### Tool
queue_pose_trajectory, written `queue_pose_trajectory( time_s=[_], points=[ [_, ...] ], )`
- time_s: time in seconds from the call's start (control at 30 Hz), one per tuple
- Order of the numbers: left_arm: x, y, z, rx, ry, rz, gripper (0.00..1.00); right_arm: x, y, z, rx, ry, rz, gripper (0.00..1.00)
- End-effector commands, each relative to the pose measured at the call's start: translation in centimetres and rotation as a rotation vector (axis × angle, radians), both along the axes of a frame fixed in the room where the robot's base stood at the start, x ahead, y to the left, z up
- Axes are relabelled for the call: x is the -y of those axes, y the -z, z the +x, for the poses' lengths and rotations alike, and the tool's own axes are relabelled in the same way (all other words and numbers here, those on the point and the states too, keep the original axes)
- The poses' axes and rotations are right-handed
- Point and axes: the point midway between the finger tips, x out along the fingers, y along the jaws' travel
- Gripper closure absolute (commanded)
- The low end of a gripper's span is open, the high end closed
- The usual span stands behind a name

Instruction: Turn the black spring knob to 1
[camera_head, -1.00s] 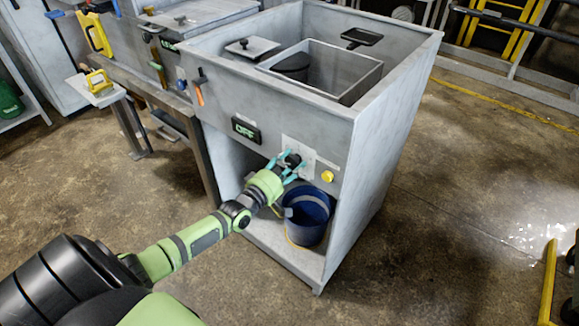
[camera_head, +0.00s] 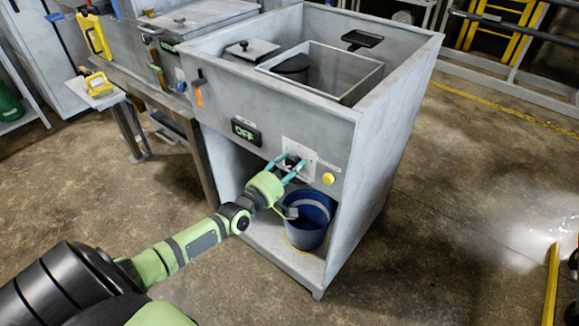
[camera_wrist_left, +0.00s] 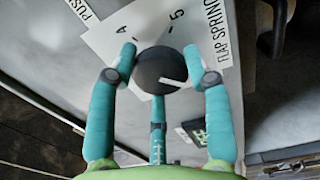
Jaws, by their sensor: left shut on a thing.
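The black spring knob (camera_wrist_left: 160,70) is round with a white pointer line, which points to the lower right in the left wrist view. In the head view, my left gripper (camera_head: 288,166) is at the front panel of the grey compactor (camera_head: 365,160) and hides most of the knob. My right gripper is not in view.
A yellow button (camera_head: 328,178) is right of the knob plate, and a lit "OFF" display (camera_head: 246,131) is to its left. A blue bucket (camera_head: 307,222) stands in the open bay below. The floor to the right is mostly clear.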

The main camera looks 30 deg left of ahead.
Motion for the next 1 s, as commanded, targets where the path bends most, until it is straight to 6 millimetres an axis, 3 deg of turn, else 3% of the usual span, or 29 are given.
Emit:
queue_pose_trajectory(
  time_s=[0.13,0.17,0.2,0.67,1.0],
  points=[
    [0.8,0.5,-0.2,-0.011,0.013,-0.002,0.83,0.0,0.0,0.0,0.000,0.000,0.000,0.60],
    [0.8,0.5,-0.2,-0.011,0.013,-0.001,0.38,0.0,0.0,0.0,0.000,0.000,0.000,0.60],
    [0.8,0.4,-0.2,-0.010,0.013,-0.001,0.28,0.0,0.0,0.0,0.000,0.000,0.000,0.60],
    [0.3,0.3,-0.9,-0.006,0.007,0.001,0.28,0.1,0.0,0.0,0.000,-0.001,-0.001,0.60],
    [0.0,0.3,-7.0,-0.009,0.009,0.002,0.28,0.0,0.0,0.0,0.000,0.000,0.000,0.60]
  ],
)
